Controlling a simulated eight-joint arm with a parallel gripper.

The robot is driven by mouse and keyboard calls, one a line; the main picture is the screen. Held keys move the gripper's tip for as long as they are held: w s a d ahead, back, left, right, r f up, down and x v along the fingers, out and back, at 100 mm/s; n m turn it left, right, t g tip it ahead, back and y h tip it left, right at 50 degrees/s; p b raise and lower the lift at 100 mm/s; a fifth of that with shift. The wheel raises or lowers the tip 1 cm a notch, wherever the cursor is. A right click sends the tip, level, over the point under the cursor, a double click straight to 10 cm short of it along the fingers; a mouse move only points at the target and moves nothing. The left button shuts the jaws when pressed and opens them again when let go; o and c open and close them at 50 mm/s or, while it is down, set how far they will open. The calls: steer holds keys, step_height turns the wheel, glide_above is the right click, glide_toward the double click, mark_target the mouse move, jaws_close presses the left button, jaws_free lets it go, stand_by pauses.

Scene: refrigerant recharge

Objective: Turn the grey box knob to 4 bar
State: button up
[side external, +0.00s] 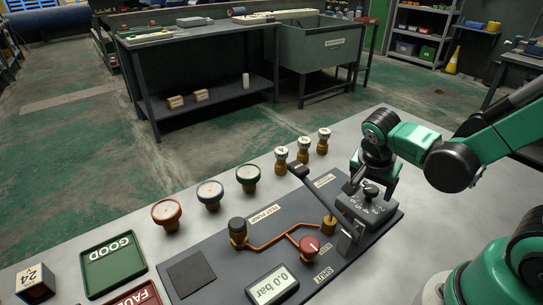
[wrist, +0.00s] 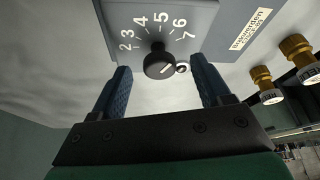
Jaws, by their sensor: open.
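The grey box (side external: 362,212) stands at the right end of the dark panel and carries a dial numbered 2 to 7. Its black knob (side external: 371,190) also shows in the wrist view (wrist: 157,62), below the numbers. A pale mark on the knob slants up to the right, away from the 4; its exact reading is unclear. My gripper (side external: 372,178) is close over the box. In the wrist view my gripper (wrist: 161,68) is open, with one blue finger on each side of the knob and visible gaps between.
The panel (side external: 215,262) bears a red knob (side external: 309,246), a lever (side external: 316,183) close left of the box, and a display (side external: 272,284) reading 0.0 bar. Brass fittings (side external: 303,150) and several round gauges (side external: 210,193) stand behind. A green GOOD tray (side external: 113,262) lies left.

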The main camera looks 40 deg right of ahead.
steer(key=shift+f, duration=0.1)
jaws_close()
stand_by(0.4)
steer(key=n+t, duration=0.1)
steer(key=n, duration=0.2)
steer(key=n+y, duration=0.1)
steer(key=n, duration=0.1)
steer(key=shift+s+d+n+t, duration=0.15)
steer(key=shift+n+t, duration=0.25)
steer(key=n+y, duration=0.1)
steer(key=n, duration=0.2)
steer(key=n+t, duration=0.1)
steer(key=n, duration=0.1)
steer(key=shift+s+d+n+y, duration=0.1)
steer(key=shift+n+y, duration=0.3)
